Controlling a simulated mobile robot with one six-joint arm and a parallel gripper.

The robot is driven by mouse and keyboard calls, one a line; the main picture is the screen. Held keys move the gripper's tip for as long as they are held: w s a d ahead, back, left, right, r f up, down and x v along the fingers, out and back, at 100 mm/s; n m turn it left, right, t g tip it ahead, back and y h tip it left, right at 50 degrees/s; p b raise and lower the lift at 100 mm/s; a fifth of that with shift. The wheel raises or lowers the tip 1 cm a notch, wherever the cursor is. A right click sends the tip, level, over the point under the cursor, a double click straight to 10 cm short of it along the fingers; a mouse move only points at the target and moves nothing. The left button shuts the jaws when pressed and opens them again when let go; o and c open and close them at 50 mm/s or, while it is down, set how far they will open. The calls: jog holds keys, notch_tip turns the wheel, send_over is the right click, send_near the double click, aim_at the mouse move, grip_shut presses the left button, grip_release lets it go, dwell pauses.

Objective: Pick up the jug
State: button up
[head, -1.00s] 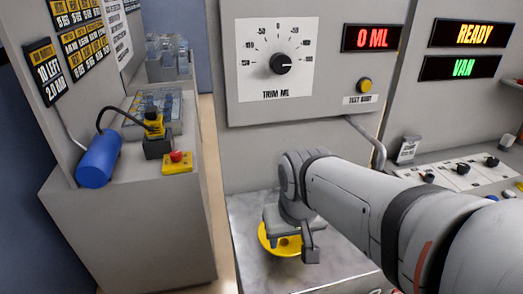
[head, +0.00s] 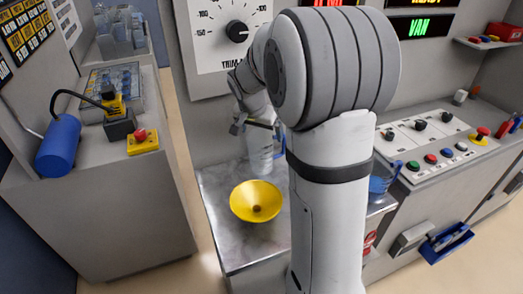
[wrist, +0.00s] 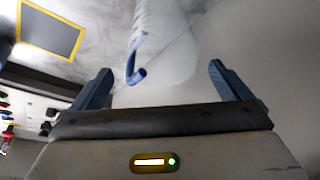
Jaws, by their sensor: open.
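The jug (head: 262,158) looks pale and translucent and stands at the back of the metal shelf (head: 232,248), behind the yellow funnel (head: 257,201). Its blue handle faces right. My gripper (head: 252,124) is at the jug's upper part, and my arm hides some of that area. In the wrist view, my open gripper (wrist: 165,85) has a finger on each side. The pale jug (wrist: 172,62) and its blue hooked handle (wrist: 137,70) show between and beyond the fingers, with gaps to both. I cannot tell exactly how deep the jug sits between them.
A blue container (head: 381,183) stands on the shelf's right part, partly behind my arm. A control panel (head: 432,145) with buttons is at right, a blue tray (head: 447,243) below it. At left, a counter holds a blue cylinder (head: 58,145) and a red stop button (head: 141,136).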

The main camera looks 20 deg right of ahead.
aim_at(262, 136)
jog(key=x, duration=0.5)
jog(key=shift+a+p, duration=0.1)
jog(key=shift+p, duration=0.25)
jog(key=shift+c, duration=0.6)
jog(key=c, duration=1)
jog(key=shift+r, duration=0.2)
